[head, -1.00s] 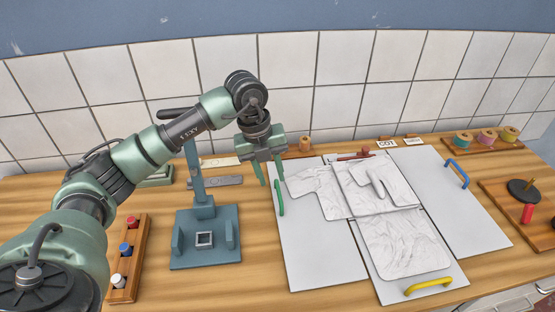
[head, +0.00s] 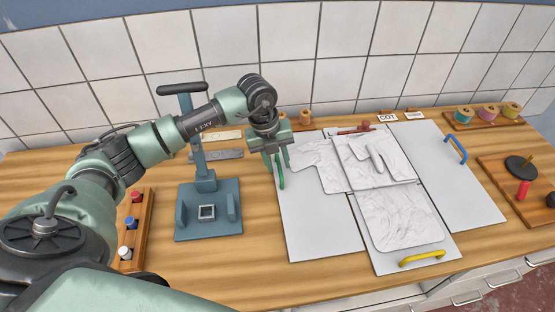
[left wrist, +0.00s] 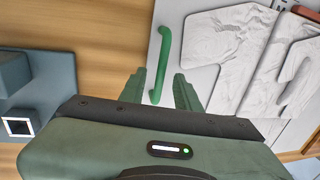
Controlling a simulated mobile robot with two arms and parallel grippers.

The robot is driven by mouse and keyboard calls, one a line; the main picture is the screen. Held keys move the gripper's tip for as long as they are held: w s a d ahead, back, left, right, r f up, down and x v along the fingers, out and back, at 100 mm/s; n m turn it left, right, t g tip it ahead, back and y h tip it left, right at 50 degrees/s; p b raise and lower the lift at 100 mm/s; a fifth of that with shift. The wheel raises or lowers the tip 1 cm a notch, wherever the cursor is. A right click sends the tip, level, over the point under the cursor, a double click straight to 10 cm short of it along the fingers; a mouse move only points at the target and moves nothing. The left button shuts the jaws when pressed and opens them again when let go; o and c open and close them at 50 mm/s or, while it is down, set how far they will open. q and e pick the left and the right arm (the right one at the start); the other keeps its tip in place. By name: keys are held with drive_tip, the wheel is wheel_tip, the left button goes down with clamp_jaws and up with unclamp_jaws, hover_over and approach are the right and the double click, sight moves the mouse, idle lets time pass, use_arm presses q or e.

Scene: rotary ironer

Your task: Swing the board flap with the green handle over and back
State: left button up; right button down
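The board flap with the green handle is the grey left panel (head: 318,225) of the folding board, lying flat. Its green handle (head: 281,178) stands at its left edge; the left wrist view also shows this handle (left wrist: 161,62). A white garment's sleeve lies over the panel's upper part. My left gripper (head: 279,164) is at the handle. In the left wrist view its fingers (left wrist: 160,92) are open, one on each side of the handle's near end, with gaps visible. Whether they touch it lower down is unclear. My right gripper is not in view.
The board also has a right flap with a blue handle (head: 456,150) and a lower flap with a yellow handle (head: 422,258). A blue-grey press stand (head: 208,215) is left of the board. A spool rack (head: 488,118) stands at the back right.

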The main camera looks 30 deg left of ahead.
use_arm(q)
clamp_jaws()
drive_tip(key=shift+r, duration=0.1)
idle(1.2)
